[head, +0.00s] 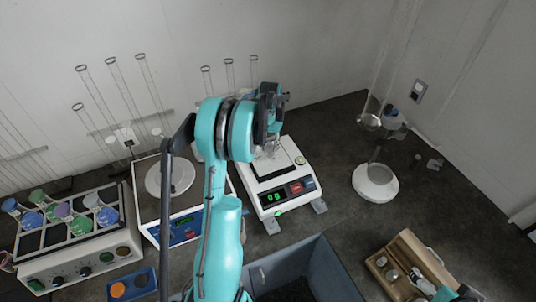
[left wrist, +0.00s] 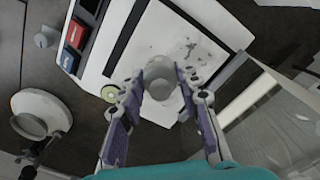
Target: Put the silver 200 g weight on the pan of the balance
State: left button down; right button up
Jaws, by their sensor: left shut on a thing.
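My left gripper (head: 270,148) is over the white balance (head: 270,203) with the square pan, in the middle of the head view. In the left wrist view my left gripper (left wrist: 160,88) is shut on the silver weight (left wrist: 162,76), a small pale grey cylinder between the fingertips. Behind it is the light square pan (left wrist: 180,45) with a dark border. I cannot tell whether the weight touches the pan. The balance's display is lit green. Part of my right gripper (head: 455,293) shows at the lower right edge, too cut off to read its jaws.
A second instrument with a round pan (head: 170,178) stands left. A rack of coloured flasks (head: 70,225) is further left. A wooden box (head: 405,243) with small items lies front right. A white-based stand (head: 376,186) is at right. A grey bin (head: 318,262) is in front.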

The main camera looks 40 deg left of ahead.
aim_at(268, 153)
pick_arm(q)
jog(key=shift+s+a+f, duration=0.1)
jog(key=shift+a+f, duration=0.15)
jog(key=shift+f, duration=0.2)
notch_tip(268, 153, down, 4)
jog(key=shift+r+b, duration=0.2)
jog(key=shift+b, duration=0.15)
jog(key=shift+r, duration=0.1)
jog(key=c, duration=1.1)
grip_release()
jog(key=shift+o, duration=0.2)
